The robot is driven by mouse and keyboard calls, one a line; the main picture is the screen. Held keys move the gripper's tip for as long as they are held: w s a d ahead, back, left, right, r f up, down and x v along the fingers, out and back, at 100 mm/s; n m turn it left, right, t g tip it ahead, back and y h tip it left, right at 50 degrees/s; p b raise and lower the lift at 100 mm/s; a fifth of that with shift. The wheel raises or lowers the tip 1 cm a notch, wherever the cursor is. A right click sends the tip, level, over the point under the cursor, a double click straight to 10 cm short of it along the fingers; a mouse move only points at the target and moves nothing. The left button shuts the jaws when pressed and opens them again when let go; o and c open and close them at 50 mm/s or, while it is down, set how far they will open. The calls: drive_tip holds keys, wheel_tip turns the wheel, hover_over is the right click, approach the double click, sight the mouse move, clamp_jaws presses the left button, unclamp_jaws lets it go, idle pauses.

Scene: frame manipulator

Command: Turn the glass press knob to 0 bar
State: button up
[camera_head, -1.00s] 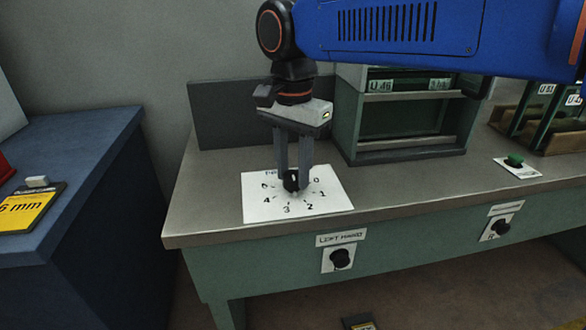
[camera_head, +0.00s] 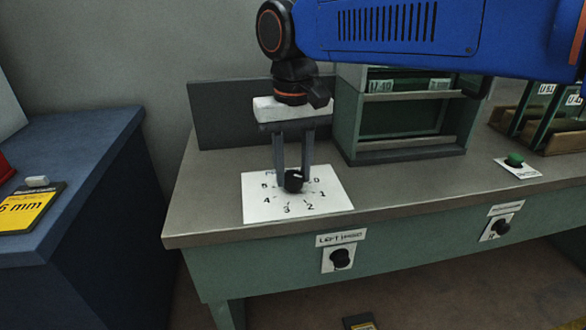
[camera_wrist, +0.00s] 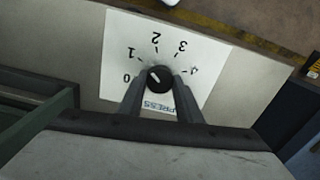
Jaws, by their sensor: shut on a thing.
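The black press knob (camera_head: 293,181) stands on a white dial card (camera_head: 262,209) marked with numbers, on the workbench. It also shows in the wrist view (camera_wrist: 159,80), with a white pointer line on its top. There the line points up and left, roughly toward the 1, with the 0 to its left. My gripper (camera_head: 293,177) hangs straight down over the card, its two fingers shut on the knob from both sides. In the wrist view, the fingers (camera_wrist: 159,88) flank the knob, and the lower part of the card is partly hidden by my gripper.
A green rack (camera_head: 400,125) stands close behind and right of my gripper. A green button (camera_head: 514,160) is farther right. Two black knobs sit on the bench front, one labelled left hand (camera_head: 341,258). A blue cabinet (camera_head: 75,170) stands left, across a gap.

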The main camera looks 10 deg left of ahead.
sight(294, 174)
drive_tip(key=n, duration=0.6)
drive_tip(key=shift+n, duration=0.3)
drive_tip(key=n, duration=0.5)
drive_tip(key=shift+n, duration=0.4)
drive_tip(key=o, duration=1)
drive_tip(key=shift+o, duration=0.2)
drive_tip(key=shift+r, duration=0.1)
wheel_tip(294, 174, up, 17)
drive_tip(key=shift+r, duration=0.15)
